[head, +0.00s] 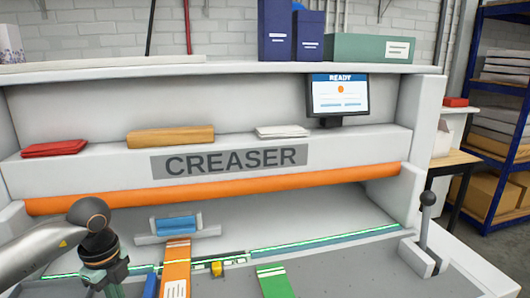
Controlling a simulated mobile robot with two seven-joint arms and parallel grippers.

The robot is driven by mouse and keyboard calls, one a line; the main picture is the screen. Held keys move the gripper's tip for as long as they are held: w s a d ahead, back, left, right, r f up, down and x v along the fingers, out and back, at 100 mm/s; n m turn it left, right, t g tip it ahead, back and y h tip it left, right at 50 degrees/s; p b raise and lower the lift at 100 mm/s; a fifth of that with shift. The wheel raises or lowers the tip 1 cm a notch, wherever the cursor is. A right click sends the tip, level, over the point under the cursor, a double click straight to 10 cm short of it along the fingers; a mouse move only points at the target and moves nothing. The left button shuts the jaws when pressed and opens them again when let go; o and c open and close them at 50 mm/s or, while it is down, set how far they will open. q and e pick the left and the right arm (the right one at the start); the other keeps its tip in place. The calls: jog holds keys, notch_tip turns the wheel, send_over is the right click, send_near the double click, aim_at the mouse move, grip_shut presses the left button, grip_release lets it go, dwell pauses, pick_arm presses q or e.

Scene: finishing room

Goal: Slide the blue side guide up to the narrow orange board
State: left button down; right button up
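The narrow orange board (176,266) lies on the machine bed with its far end at a blue-topped grey stop (177,224). A blue block (151,286), which looks like the side guide, stands just left of the board at the bottom edge. A thin gap seems to separate them, though their near ends are cut off. My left gripper (114,290) points down to the left of the blue block, apparently apart from it. Its fingertips are partly out of frame, so its opening is unclear. My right gripper is out of view.
A yellow block (217,268) and a green board (273,281) lie right of the orange board. A green-lit strip (320,241) crosses the bed. A lever (427,205) stands at the right. The orange bar (220,189) of the creaser overhangs behind.

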pick_arm(q)
jog(key=shift+w+d, duration=0.15)
jog(key=shift+d, duration=0.55)
jog(key=shift+w+d, duration=0.15)
jog(key=shift+d, duration=0.5)
dwell(1.0)
jog(key=shift+a, duration=0.1)
jog(key=shift+s+a, duration=0.25)
jog(key=shift+a, duration=0.65)
notch_tip(320, 180, up, 7)
jog(key=p, duration=0.6)
